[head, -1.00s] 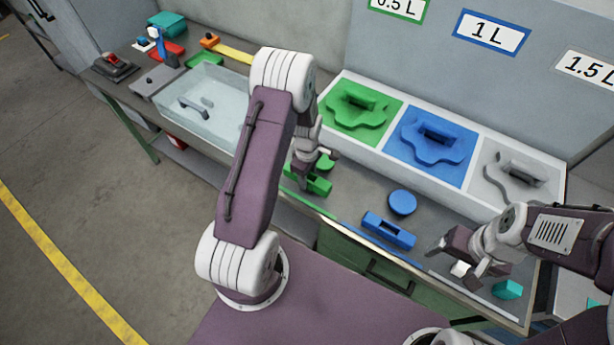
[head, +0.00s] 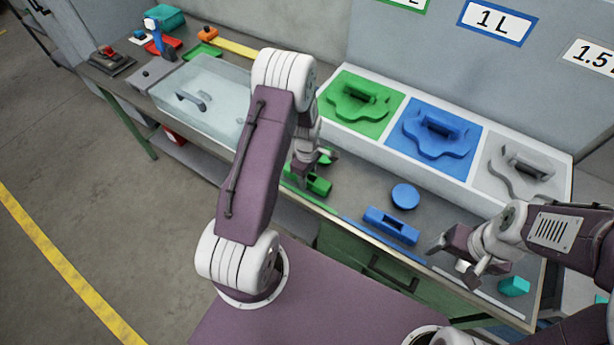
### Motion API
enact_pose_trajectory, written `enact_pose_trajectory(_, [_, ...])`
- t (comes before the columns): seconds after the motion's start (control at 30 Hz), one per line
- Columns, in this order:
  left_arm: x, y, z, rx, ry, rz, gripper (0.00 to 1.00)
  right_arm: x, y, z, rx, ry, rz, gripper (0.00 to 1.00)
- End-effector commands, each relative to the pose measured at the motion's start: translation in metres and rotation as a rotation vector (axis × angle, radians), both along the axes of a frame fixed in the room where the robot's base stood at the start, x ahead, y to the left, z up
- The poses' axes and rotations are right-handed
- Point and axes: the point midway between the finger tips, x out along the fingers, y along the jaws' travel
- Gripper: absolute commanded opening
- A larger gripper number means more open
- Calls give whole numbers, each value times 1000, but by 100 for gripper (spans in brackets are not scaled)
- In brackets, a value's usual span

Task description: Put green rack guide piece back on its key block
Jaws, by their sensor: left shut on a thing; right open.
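A green slotted block (head: 319,186) lies on the workbench near its front edge, partly hidden by my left arm. A rounded green piece (head: 326,157) shows just behind it, also partly covered. My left gripper (head: 303,178) points down at the green block and is shut on it; the contact is mostly hidden. A green panel (head: 340,125) with a raised lobed shape and handle (head: 359,97) sits in the white rack at the back. My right gripper (head: 458,258) is open and empty over the bench's right part. I cannot tell which green part is the guide piece.
A blue disc (head: 405,196) and a blue slotted block (head: 391,226) lie right of the green parts. Blue (head: 465,174) and grey (head: 490,182) rack panels stand behind. A teal block (head: 514,286) lies near my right gripper. A clear-lidded box (head: 208,95) stands left.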

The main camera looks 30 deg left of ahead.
Motion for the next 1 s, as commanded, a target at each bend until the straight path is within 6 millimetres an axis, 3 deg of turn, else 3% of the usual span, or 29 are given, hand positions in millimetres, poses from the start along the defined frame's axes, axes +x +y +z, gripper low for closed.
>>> enact_pose_trajectory(0.2, [0, 0, 0, 0, -1, 0, 0, 0, 0, 0, 0, 0, 0, 80])
enact_pose_trajectory(0.23, [0, 0, 0, 0, -1, 0, 42, 0, 0, 0, 0, 0, 0, 80])
enact_pose_trajectory(0.3, [0, 0, 0, 0, -1, 0, 61, 0, 0, 0, 0, 0, 0, 80])
enact_pose_trajectory(0.67, [1, 0, 4, 1, -2, 0, 62, 0, 0, -1, 0, 0, 0, 80])
enact_pose_trajectory(1.0, [1, 0, 72, 1, -5, 0, 62, 0, 0, -10, 0, 0, 0, 80])
